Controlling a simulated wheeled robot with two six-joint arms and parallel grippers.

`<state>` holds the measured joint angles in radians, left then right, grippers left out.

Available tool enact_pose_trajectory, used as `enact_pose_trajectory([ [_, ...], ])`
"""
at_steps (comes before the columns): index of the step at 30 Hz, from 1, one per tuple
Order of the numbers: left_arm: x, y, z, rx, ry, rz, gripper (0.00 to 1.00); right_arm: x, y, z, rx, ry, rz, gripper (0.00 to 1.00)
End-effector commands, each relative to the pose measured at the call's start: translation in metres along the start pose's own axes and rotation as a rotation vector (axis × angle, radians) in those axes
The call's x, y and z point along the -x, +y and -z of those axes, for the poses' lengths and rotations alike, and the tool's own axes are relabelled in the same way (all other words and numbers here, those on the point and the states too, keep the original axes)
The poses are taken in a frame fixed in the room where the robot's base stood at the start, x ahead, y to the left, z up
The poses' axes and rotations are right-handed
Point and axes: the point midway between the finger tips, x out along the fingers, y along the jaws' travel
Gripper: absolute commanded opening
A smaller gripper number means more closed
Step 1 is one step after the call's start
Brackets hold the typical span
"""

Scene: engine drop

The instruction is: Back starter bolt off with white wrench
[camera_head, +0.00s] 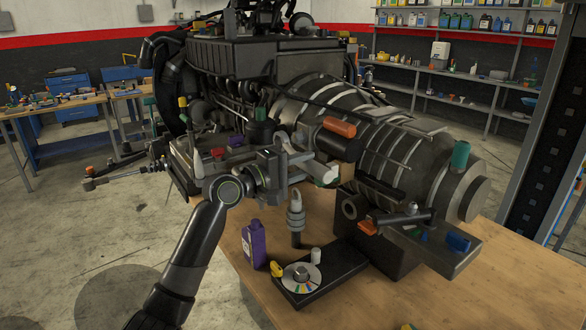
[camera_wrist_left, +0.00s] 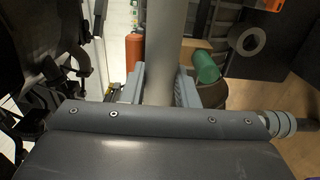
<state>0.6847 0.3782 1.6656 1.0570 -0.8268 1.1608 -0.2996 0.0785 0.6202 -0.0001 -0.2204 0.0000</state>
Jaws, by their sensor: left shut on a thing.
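My left gripper (camera_head: 290,170) is beside the engine's lower side, left of the black starter-like cylinder (camera_head: 339,145). It is shut on a pale grey-white shaft, which I take to be the white wrench (camera_head: 322,170). In the left wrist view the shaft of the white wrench (camera_wrist_left: 166,45) runs upward between the two fingers (camera_wrist_left: 160,88). Its working end is not clear in either view. I cannot make out the back starter bolt or tell whether the wrench touches it. My right gripper is not in view.
The engine (camera_head: 270,60) and ribbed gearbox (camera_head: 390,150) fill the space above the wooden table (camera_head: 400,300). A purple bottle (camera_head: 254,245) and black tray (camera_head: 335,278) stand in front. A green cylinder (camera_wrist_left: 206,67) is close right of the gripper. The table's front right is mostly clear.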

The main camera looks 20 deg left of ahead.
Motion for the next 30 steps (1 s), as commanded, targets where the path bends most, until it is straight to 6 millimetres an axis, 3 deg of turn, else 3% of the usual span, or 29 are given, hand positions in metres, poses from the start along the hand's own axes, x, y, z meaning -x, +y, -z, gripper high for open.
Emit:
enact_pose_trajectory([
  [5, -0.019, 0.001, -0.001, 0.000, -0.001, -0.001, 0.00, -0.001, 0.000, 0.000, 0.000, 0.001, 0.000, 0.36],
  [30, -0.017, 0.002, -0.001, -0.001, 0.000, -0.001, 0.00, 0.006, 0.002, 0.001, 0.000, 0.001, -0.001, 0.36],
])
